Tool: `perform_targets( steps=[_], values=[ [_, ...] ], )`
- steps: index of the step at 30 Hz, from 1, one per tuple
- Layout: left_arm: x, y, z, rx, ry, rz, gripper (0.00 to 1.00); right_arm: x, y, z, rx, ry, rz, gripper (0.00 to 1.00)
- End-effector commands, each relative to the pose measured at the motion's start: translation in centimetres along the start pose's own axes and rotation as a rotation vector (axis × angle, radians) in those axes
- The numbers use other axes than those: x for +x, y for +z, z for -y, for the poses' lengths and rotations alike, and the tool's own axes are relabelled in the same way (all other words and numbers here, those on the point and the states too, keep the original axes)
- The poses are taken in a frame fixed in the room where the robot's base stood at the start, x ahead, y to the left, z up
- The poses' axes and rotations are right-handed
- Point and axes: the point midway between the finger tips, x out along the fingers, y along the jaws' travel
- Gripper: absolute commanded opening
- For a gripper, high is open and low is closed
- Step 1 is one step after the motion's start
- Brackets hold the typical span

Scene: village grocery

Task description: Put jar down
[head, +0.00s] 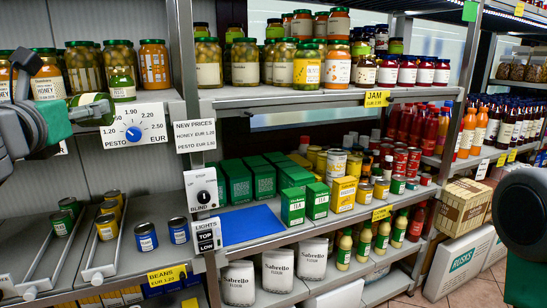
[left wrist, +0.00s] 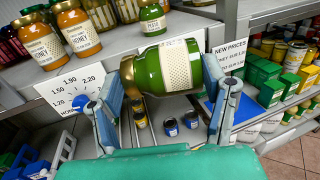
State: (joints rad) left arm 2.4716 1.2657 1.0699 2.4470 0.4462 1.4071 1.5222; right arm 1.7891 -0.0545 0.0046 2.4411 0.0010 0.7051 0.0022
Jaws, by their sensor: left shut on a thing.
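My left gripper (left wrist: 165,92) is shut on a green jar (left wrist: 182,66) with a cream dotted label and a gold lid. The jar lies on its side between the two fingers, clear of the shelf boards in the left wrist view. In the head view my left gripper (head: 92,113) is at the left, in front of the upper shelf edge by the price dial, and hides much of the held jar (head: 94,99). A similar pesto jar (head: 121,83) stands upright on the upper shelf just behind. My right gripper is not in view.
Honey jars (left wrist: 75,27) and other jars crowd the upper shelf (head: 160,97). The price dial (head: 133,134) hangs at its edge. Below are sloped can racks and blue cans (head: 146,237). A bare blue mat (head: 250,224) lies on the middle shelf, beside green boxes (head: 235,182).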

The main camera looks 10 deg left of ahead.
Motion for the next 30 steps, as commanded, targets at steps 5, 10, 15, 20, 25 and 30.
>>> perform_targets(
  steps=[5,10,15,20,25,30],
  values=[
    [2.4,-5.4,2.1,0.004,0.005,-0.007,0.25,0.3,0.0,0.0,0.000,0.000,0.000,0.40],
    [3.7,-10.8,4.5,0.003,-0.014,-0.006,0.25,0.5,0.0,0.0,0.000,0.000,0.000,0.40],
    [3.9,-16.8,7.2,0.003,-0.056,-0.007,0.25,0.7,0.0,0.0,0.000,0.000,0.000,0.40],
    [2.9,-22.9,9.7,0.001,-0.111,-0.008,0.25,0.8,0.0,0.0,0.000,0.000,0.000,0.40],
    [0.5,-29.4,12.3,-0.001,-0.180,-0.008,0.25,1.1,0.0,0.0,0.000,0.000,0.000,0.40],
    [-2.6,-34.5,14.3,-0.003,-0.239,-0.005,0.25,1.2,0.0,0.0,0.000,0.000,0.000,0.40]
  ],
)
